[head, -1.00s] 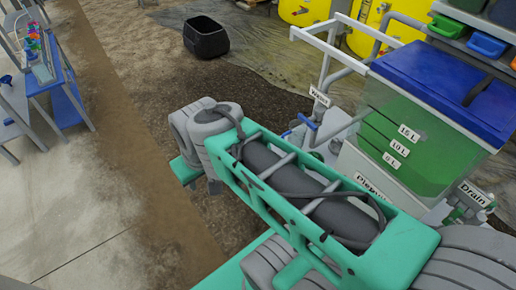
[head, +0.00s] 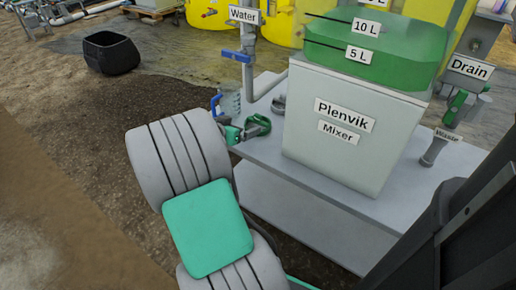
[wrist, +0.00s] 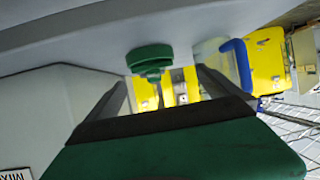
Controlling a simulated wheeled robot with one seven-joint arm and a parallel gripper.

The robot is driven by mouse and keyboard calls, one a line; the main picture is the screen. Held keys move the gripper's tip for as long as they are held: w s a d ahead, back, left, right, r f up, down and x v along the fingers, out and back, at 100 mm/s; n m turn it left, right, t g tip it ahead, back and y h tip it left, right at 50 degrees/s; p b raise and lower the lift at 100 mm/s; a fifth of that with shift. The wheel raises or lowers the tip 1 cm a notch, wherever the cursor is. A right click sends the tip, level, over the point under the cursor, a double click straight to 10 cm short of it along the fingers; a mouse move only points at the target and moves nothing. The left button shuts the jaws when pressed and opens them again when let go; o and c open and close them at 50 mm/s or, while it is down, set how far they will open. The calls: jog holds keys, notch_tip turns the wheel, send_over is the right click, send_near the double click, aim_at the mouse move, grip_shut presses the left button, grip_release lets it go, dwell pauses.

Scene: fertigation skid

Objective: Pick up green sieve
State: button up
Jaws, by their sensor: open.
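The green sieve (head: 258,124) is a dark green round piece on the grey bench, left of the mixer. In the wrist view, which looks upside down, the green sieve (wrist: 150,56) lies ahead of the gap between my fingers, towards the left one. My gripper (head: 238,133) is beside the sieve in the head view, partly hidden by my wrist. In the wrist view my gripper (wrist: 162,80) has its two fingers spread with nothing held. I cannot tell whether the fingertips reach past the sieve's edge.
A clear jug (head: 230,101) with a blue handle stands close behind the sieve. The mixer (head: 340,135) stands to the right. A grey fitting (head: 279,103) and the water pipe (head: 248,60) are behind. The bench (head: 250,180) is clear in front.

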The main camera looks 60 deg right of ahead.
aim_at(257, 121)
jog(key=shift+s+d+f+m+h, duration=0.15)
jog(key=shift+s+d+f, duration=0.25)
jog(key=shift+s+d, duration=0.15)
jog(key=shift+s+d+f+m+h, duration=0.15)
jog(key=shift+s+d+f, duration=0.25)
jog(key=shift+d, duration=0.25)
jog(key=b+x, duration=0.1)
jog(key=x, duration=0.1)
jog(key=b+x, duration=0.1)
jog(key=x, duration=0.1)
jog(key=b+x, duration=0.1)
jog(key=x, duration=0.1)
jog(key=shift+s+d+r, duration=0.1)
jog(key=shift+d, duration=0.35)
jog(key=c, duration=1.2)
